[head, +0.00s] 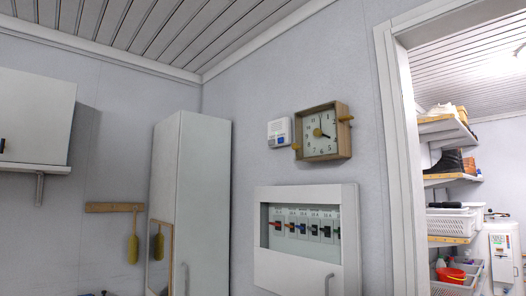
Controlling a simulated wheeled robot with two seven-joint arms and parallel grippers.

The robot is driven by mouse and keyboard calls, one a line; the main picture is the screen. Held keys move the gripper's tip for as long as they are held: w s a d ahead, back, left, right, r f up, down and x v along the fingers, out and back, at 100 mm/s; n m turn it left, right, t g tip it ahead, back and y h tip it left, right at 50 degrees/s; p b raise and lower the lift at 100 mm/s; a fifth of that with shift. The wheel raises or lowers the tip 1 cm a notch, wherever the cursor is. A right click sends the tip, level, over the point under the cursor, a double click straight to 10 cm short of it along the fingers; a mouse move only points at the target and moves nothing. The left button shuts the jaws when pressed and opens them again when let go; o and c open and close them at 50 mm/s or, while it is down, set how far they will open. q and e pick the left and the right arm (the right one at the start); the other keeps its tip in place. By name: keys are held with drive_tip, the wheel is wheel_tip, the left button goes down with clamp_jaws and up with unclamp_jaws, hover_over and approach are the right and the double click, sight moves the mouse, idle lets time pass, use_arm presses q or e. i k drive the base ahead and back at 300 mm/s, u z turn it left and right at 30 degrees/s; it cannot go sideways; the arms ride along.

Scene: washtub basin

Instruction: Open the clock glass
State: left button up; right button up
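A square clock (322,132) with a wooden frame and a pale face hangs on the wall right of centre in the head view. A round wooden knob shows near the middle of its face, with small wooden pieces at its left and right sides. I cannot tell from here whether the glass is open or shut. Neither of my grippers is in the head view.
A small white wall box (279,132) is left of the clock. A white fuse cabinet (306,236) is below it. A tall white cabinet (190,200) stands left. A door frame (392,150) is right, opening to shelves (450,180).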

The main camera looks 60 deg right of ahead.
sight(295, 146)
drive_tip(key=z, duration=0.8)
drive_tip(key=i, duration=1.3)
drive_tip(key=z, duration=1.25)
